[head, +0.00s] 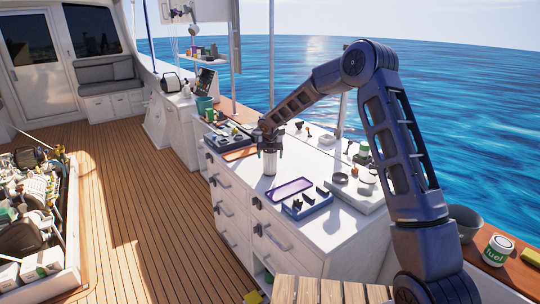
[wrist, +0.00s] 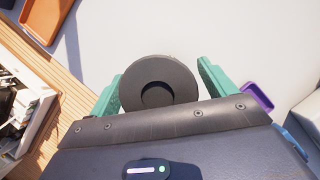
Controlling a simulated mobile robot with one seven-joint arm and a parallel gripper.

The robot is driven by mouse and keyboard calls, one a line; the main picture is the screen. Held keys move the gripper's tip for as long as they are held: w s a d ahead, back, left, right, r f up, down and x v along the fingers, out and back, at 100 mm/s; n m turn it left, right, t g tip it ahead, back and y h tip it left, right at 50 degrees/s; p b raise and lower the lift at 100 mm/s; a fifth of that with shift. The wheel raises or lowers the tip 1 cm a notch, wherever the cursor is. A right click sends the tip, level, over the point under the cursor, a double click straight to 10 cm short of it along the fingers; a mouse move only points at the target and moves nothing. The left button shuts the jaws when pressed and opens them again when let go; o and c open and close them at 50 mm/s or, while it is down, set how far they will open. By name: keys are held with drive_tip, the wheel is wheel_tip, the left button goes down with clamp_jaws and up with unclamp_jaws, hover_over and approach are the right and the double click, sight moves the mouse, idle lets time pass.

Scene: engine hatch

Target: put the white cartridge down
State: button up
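The white cartridge (head: 270,162) is upright at the white counter, a pale cylinder below my gripper (head: 270,146). In the wrist view its dark round top (wrist: 158,84) with a recessed centre fills the space between the two green fingers of my gripper (wrist: 160,78). The fingers lie close against it on both sides, and my gripper looks shut on it. The cartridge's lower end is at or just above the counter top (head: 240,176); I cannot tell whether it touches.
A purple tray (head: 289,190) and a blue holder (head: 307,204) lie in front and to the right. A grey tray (head: 228,138) is behind left. A pale board (head: 358,193) with round parts is at the right. Bare counter surrounds the cartridge.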

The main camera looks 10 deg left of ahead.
drive_tip(key=v, duration=1.2)
drive_tip(key=shift+d+r, duration=0.15)
drive_tip(key=shift+r, duration=0.05)
drive_tip(key=s+d+r+m+h, duration=0.1)
drive_tip(key=s+d+r+m, duration=0.45)
drive_tip(key=d, duration=0.35)
drive_tip(key=s+d+r+m, duration=0.4)
drive_tip(key=d+m, duration=0.2)
drive_tip(key=d, duration=0.4)
drive_tip(key=s+d+r+m+h, duration=0.1)
drive_tip(key=s+d+r+m, duration=0.45)
drive_tip(key=d, duration=0.35)
drive_tip(key=s+d+f+m, duration=0.1)
drive_tip(key=s+d+m, duration=0.4)
drive_tip(key=s+m, duration=0.2)
drive_tip(key=s+d+m+y, duration=0.1)
drive_tip(key=s+d+m, duration=0.5)
drive_tip(key=s, duration=0.4)
drive_tip(key=s+d+f+m, duration=0.1)
drive_tip(key=s+d+m, duration=0.5)
drive_tip(key=s, duration=0.3)
drive_tip(key=shift+s+d+f+m, duration=0.25)
drive_tip(key=shift+f+m, duration=0.1)
drive_tip(key=shift+m, duration=0.55)
